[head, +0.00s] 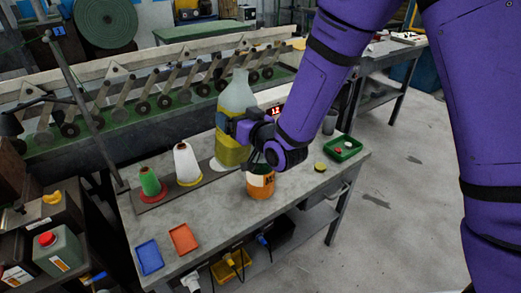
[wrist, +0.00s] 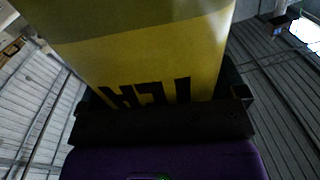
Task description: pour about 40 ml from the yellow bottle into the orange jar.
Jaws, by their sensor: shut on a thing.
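The yellow bottle (head: 234,103) has a clear upper part and yellow liquid or label below. It stands upright in the head view, above or on the table; I cannot tell whether its base touches. My gripper (head: 228,127) is shut on its middle. In the wrist view the bottle (wrist: 150,60) fills the upper middle, with dark letters on its yellow side, and my gripper (wrist: 165,115) closes around it. The orange jar (head: 261,187) stands on the table just right of and nearer than the bottle, partly hidden by my wrist. Its inside is hidden.
A red display reading 12 (head: 276,111) is behind my wrist. A dark cup (head: 329,122) stands at the back right.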

